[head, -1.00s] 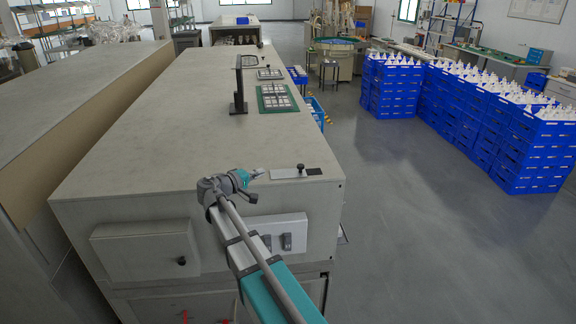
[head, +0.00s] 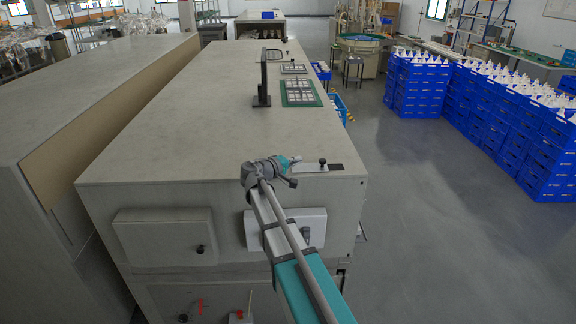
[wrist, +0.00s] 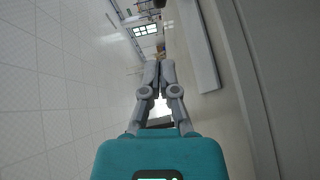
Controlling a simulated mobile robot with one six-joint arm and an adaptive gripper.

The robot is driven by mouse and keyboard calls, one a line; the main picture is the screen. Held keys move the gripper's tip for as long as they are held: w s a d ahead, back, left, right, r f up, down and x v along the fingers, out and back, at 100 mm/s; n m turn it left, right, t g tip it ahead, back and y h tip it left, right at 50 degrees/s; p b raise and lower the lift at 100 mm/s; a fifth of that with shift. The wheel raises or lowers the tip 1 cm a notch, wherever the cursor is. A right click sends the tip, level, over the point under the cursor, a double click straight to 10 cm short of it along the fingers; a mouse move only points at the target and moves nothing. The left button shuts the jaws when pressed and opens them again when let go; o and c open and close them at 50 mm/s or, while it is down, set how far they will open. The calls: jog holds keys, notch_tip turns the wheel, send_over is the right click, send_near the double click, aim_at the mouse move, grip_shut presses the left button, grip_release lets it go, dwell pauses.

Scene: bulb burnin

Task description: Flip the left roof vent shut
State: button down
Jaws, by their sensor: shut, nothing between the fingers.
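A dark upright frame-like flap (head: 263,85) stands on the roof of the long grey cabinet (head: 190,120), left of a green mat with a pale grid. It may be the left roof vent standing open, but I cannot tell for sure. A metal plate with a black knob (head: 323,162) lies at the roof's near right edge. My gripper (head: 297,160) is shut and empty near the plate's left end, well short of the upright flap. The wrist view shows the fingers (wrist: 160,68) together, with no vent recognizable there.
A white box (head: 312,222) sticks out of the cabinet's front below my gripper. Blue crates (head: 415,85) stand at the right. The near left of the roof is clear.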

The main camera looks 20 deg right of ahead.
aim_at(313, 168)
jog(key=shift+s+d+f+b, duration=0.15)
jog(key=shift+d, duration=0.8)
jog(key=shift+s+d+f+b, duration=0.1)
jog(key=shift+s+d+f, duration=0.1)
jog(key=shift+d, duration=0.7)
jog(key=shift+s+d+f+b, duration=0.1)
jog(key=shift+s+d+b, duration=0.05)
jog(key=shift+d, duration=0.8)
jog(key=shift+d, duration=0.1)
